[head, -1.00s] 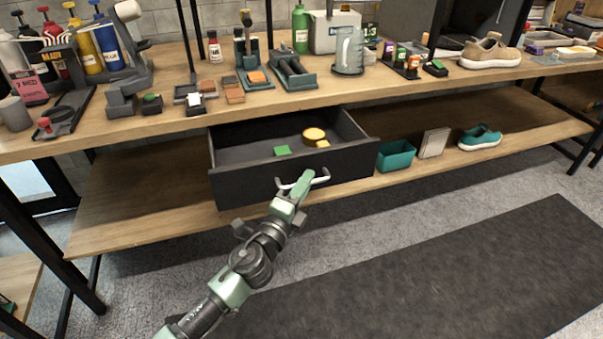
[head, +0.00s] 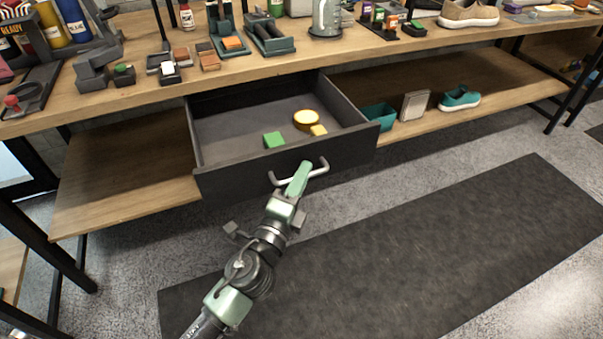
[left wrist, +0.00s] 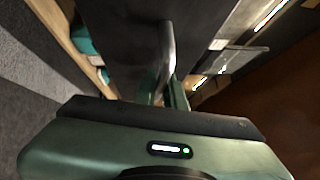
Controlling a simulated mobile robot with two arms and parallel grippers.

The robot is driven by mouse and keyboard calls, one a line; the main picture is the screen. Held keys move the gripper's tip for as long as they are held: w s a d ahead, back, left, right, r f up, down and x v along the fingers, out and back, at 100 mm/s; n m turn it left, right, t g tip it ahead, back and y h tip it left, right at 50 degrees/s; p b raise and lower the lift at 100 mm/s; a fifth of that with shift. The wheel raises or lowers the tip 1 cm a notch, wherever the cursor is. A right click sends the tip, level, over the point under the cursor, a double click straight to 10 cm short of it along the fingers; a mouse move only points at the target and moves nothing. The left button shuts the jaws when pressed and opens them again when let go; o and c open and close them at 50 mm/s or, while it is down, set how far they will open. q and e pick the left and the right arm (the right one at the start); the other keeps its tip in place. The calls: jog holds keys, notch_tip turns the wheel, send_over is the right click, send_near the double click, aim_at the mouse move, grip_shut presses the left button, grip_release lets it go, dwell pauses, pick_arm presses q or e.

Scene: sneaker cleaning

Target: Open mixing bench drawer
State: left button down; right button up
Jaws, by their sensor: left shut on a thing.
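The dark drawer (head: 232,180) under the bench top stands well open, its front pulled out past the bench edge. Inside lie a green block (head: 273,140), a round yellow tin (head: 306,120) and a small yellow block (head: 318,130). In the left wrist view the handle (left wrist: 168,45) runs between the fingers, against the dark drawer front (left wrist: 125,35). My right gripper is not in view.
The wooden bench top (head: 130,105) holds bottles, blocks and tools. On the lower shelf (head: 125,195) stand a teal bin (head: 380,115), a pale box (head: 414,105) and a teal shoe (head: 460,98). A dark mat (head: 420,240) lies on open floor in front.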

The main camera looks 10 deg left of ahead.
pick_arm(q)
jog(key=c, duration=1.8)
grip_release()
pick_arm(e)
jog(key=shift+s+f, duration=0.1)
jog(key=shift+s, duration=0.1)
